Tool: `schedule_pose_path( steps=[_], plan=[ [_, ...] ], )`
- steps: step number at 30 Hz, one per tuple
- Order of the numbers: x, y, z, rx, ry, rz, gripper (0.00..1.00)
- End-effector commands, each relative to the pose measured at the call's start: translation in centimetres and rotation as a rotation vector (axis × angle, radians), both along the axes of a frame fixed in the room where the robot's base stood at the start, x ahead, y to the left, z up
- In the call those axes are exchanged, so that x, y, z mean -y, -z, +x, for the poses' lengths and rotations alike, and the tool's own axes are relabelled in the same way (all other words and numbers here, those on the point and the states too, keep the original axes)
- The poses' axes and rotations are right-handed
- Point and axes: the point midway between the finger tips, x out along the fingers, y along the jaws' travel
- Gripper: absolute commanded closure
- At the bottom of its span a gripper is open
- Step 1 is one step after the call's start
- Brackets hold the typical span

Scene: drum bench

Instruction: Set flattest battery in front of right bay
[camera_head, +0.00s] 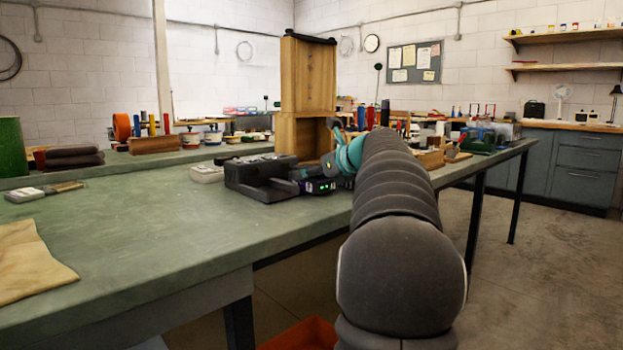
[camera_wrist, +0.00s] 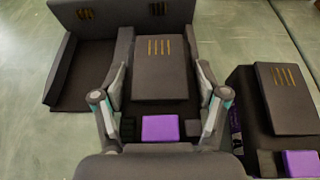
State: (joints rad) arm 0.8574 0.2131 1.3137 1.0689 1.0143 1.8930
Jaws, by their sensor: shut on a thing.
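The dark charger has two bays. It stands on the bench in the head view (camera_head: 258,172), and in the wrist view its empty left bay (camera_wrist: 88,75) shows with gold contacts behind. My gripper (camera_wrist: 160,92) is shut on a dark battery (camera_wrist: 160,68) with gold contacts and a purple patch. This battery lies in line with the right bay, contacts towards the charger's back wall; its exact depth I cannot tell. A second, similar battery (camera_wrist: 288,105) lies to its right, apart. In the head view, small green lights show on a battery beside my gripper (camera_head: 335,168); which battery is unclear.
A tall wooden cabinet (camera_head: 307,90) stands just behind the charger. A tan cloth (camera_head: 30,262) lies at the front left. The bench middle (camera_head: 150,220) is clear.

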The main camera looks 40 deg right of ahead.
Motion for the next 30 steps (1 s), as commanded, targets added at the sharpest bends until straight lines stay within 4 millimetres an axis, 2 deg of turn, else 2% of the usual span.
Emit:
schedule_pose_path(
  steps=[11,12,14,15,27,30],
  plan=[
    [0.0,0.2,0.0,0.003,0.0,-0.002,0.83],
    [0.0,0.2,0.0,0.002,0.0,-0.002,0.2],
    [0.0,0.2,0.0,0.002,0.001,-0.001,0.05],
    [0.0,0.3,0.0,0.002,0.001,-0.001,0.03],
    [0.0,-0.2,-0.1,0.002,0.001,-0.001,0.03],
    [0.2,-0.6,-1.1,0.003,0.003,-0.002,0.03]
  ],
)
